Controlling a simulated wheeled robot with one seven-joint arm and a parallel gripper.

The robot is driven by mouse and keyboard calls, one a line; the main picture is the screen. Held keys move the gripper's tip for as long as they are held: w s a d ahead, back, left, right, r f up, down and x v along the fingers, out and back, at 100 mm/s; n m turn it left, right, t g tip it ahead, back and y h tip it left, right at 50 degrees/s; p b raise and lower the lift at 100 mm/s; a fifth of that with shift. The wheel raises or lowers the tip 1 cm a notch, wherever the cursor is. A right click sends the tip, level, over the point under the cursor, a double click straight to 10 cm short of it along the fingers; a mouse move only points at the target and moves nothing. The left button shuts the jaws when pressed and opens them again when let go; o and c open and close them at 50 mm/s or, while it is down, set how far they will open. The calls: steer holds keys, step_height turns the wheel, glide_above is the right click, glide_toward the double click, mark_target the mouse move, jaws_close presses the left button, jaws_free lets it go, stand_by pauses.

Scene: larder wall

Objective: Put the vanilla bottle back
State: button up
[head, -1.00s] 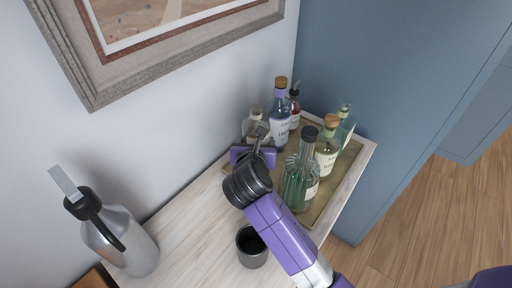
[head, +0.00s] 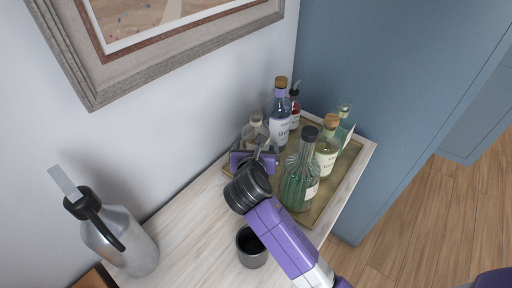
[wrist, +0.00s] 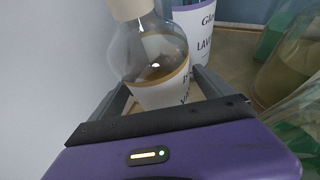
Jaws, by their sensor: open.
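The vanilla bottle (head: 254,131) is a clear, round bottle with a pale stopper, upright at the left back part of the gold tray (head: 318,219). In the wrist view the bottle (wrist: 150,52) shows a white label with only part of its lettering visible. My gripper (head: 261,150) is open, with one finger on each side of the bottle's lower body in the wrist view (wrist: 164,88). The purple gripper body hides the bottle's base, so its contact with the tray cannot be seen directly.
A blue-glass lavender bottle (head: 279,118) stands close to the right of the vanilla bottle. A red bottle (head: 295,112), a ribbed green bottle (head: 296,185) and a cork-topped bottle (head: 327,150) crowd the tray. A dark cup (head: 251,249) and metal flask (head: 124,243) stand left of it.

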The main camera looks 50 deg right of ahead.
steer(key=v, duration=1.2)
steer(key=shift+r, duration=0.1)
